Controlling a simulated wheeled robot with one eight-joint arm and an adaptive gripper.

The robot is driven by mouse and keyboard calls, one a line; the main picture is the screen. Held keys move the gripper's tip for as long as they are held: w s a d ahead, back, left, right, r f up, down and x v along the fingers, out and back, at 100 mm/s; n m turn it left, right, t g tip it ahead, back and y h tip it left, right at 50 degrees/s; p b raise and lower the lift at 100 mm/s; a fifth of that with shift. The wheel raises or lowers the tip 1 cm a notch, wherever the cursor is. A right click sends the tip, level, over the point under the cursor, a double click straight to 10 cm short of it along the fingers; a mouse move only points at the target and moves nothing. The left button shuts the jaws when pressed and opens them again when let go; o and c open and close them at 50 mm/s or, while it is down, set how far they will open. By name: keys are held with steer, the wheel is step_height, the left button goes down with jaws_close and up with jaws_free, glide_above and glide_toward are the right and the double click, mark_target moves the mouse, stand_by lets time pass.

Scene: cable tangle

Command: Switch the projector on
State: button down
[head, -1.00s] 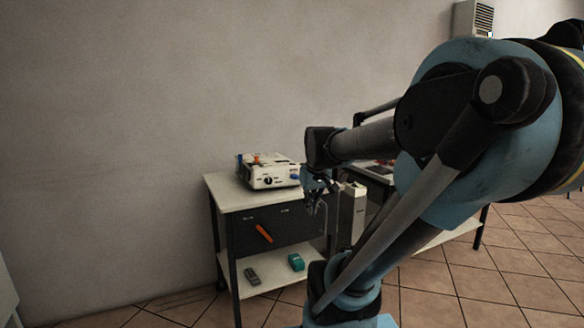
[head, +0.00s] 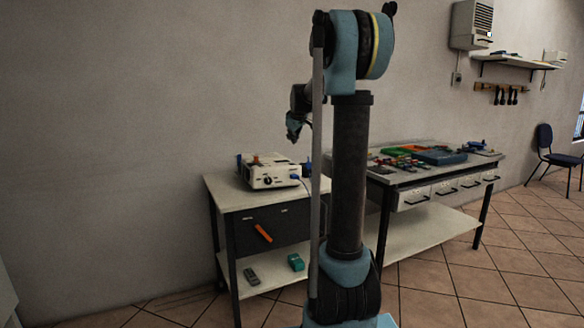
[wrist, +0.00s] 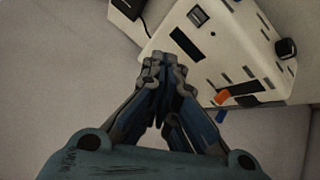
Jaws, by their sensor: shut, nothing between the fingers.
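The white, box-like device that I take for the projector (head: 270,176) stands on top of a small cart. A dark round knob is on its front, a blue piece at its right end and an orange piece on top. My gripper (head: 293,137) hangs above and slightly right of it, pointing down, apart from it. In the wrist view my gripper (wrist: 163,62) is shut and empty. Behind the fingers there, a white casing, apparently the projector (wrist: 225,50), shows a dark rocker-like part (wrist: 197,15), a black knob (wrist: 285,48) and slots. The switch's state cannot be told.
A cluttered workbench (head: 425,182) stands to the right, partly behind my arm. The wall is close behind the cart.

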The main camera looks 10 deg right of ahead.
mark_target(292, 164)
steer(key=w, duration=0.2)
steer(key=shift+w+r, duration=0.2)
steer(key=shift+w, duration=0.2)
steer(key=shift+f, duration=0.15)
steer(key=shift+s+a+f, duration=0.1)
steer(key=shift+a+f, duration=0.05)
steer(key=shift+f, duration=2)
steer(key=shift+a+f, duration=0.15)
steer(key=shift+f, duration=1.95)
steer(key=shift+f, duration=0.15)
steer(key=shift+s+f, duration=0.1)
steer(key=shift+f, duration=0.1)
steer(key=shift+f, duration=0.35)
steer(key=shift+r, duration=0.75)
